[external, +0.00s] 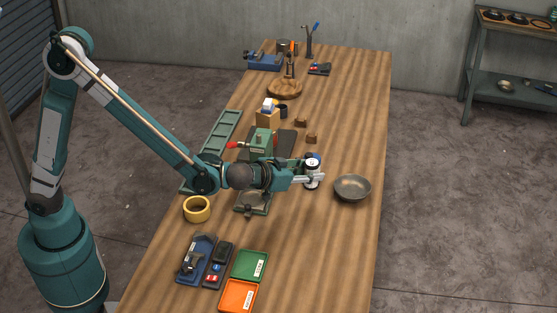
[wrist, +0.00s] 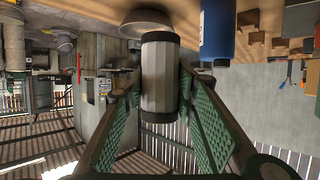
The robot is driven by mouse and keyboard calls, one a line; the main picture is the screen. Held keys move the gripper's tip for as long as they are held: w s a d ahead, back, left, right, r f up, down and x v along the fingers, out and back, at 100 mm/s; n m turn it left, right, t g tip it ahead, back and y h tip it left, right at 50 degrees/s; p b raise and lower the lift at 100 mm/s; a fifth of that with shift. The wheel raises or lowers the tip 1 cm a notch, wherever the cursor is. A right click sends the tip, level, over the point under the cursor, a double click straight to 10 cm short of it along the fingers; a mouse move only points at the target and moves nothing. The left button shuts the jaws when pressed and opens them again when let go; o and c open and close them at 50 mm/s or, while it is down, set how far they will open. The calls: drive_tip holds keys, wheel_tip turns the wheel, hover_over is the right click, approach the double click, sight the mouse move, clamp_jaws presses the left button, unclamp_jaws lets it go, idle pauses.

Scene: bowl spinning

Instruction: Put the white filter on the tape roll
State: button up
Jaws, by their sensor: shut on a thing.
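The white filter is a short cylinder with dark ends; it shows in the external view (external: 312,169) and upright between the finger pads in the wrist view (wrist: 160,78). My gripper (external: 311,178) is shut on it, over the right part of the table; in the wrist view the fingers (wrist: 160,95) flank it. The yellow tape roll (external: 197,209) lies flat near the table's left edge, left of and apart from my gripper. The tape roll cannot be made out in the wrist view.
A metal bowl (external: 352,188) is just right of my gripper. A blue cylinder (wrist: 217,30) shows beside the filter in the wrist view. A green vise-like device (external: 262,143) stands behind my wrist. Green (external: 250,265) and orange (external: 238,296) trays lie in front. The table's front right is clear.

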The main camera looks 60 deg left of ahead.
drive_tip(key=shift+s, duration=0.1)
drive_tip(key=s+a+r+n+g+y, duration=0.1)
drive_tip(key=s+a+n+y, duration=0.1)
drive_tip(key=s+a, duration=0.4)
drive_tip(key=s+a+r+n+g+y, duration=0.1)
drive_tip(key=s+a, duration=0.5)
drive_tip(key=s, duration=1.1)
drive_tip(key=s+a+r+n+g+y+p, duration=0.1)
drive_tip(key=s+a+n+y, duration=0.3)
drive_tip(key=s, duration=0.8)
drive_tip(key=shift+a+r+y, duration=0.5)
drive_tip(key=shift+a+r, duration=0.4)
drive_tip(key=shift+a, duration=0.3)
drive_tip(key=shift+s, duration=0.1)
drive_tip(key=b, duration=0.2)
hover_over(197, 205)
drive_tip(key=shift+a+f, duration=0.15)
drive_tip(key=shift+f, duration=2.8)
drive_tip(key=shift+f+b, duration=0.5)
drive_tip(key=shift+f, duration=1.55)
drive_tip(key=shift+f, duration=0.15)
